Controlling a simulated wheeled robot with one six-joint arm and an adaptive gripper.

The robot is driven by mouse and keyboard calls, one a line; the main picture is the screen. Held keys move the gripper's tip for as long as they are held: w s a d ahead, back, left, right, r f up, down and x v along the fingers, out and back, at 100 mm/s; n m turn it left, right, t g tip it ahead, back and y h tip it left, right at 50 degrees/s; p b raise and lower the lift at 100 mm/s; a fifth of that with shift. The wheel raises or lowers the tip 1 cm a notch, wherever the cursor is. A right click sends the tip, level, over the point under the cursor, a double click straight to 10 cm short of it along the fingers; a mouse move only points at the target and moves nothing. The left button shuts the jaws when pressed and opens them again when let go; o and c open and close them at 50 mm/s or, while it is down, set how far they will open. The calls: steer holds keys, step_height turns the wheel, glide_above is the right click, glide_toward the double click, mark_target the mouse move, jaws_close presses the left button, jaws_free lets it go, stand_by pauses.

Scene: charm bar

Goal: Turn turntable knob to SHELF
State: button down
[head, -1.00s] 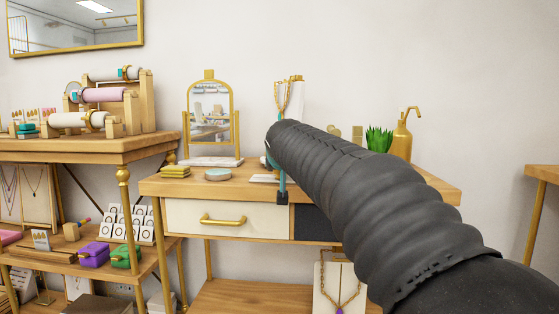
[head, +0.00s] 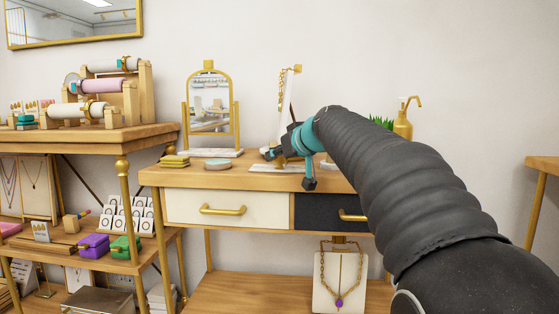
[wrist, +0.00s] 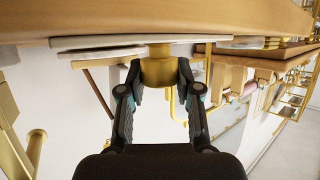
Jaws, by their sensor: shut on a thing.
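The turntable knob (wrist: 158,70) is a gold cylinder in the upper middle of the wrist view. My gripper (wrist: 158,80) has its two dark fingers closed on it from both sides. In the head view my gripper (head: 275,153) is at the turntable, above the desk top, and partly hides the knob. The turntable's pale base (head: 274,168) lies on the wooden desk. A tall white necklace display (head: 289,100) with a gold chain stands behind my gripper, seen nearly edge-on. No SHELF mark is readable.
A gold-framed mirror (head: 209,108), a pale round dish (head: 218,164) and yellow boxes (head: 174,160) stand left on the desk. A gold pump bottle (head: 403,121) and a partly hidden plant (head: 381,122) are at right. A bracelet table (head: 150,131) stands at left.

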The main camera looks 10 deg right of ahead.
steer(key=shift+n+g+y+b, duration=0.5)
steer(key=shift+n+y+b, duration=0.25)
steer(key=shift+n+y, duration=0.15)
steer(key=c, duration=0.8)
jaws_free()
steer(key=shift+f, duration=0.1)
steer(key=shift+o, duration=0.2)
steer(key=v, duration=1.2)
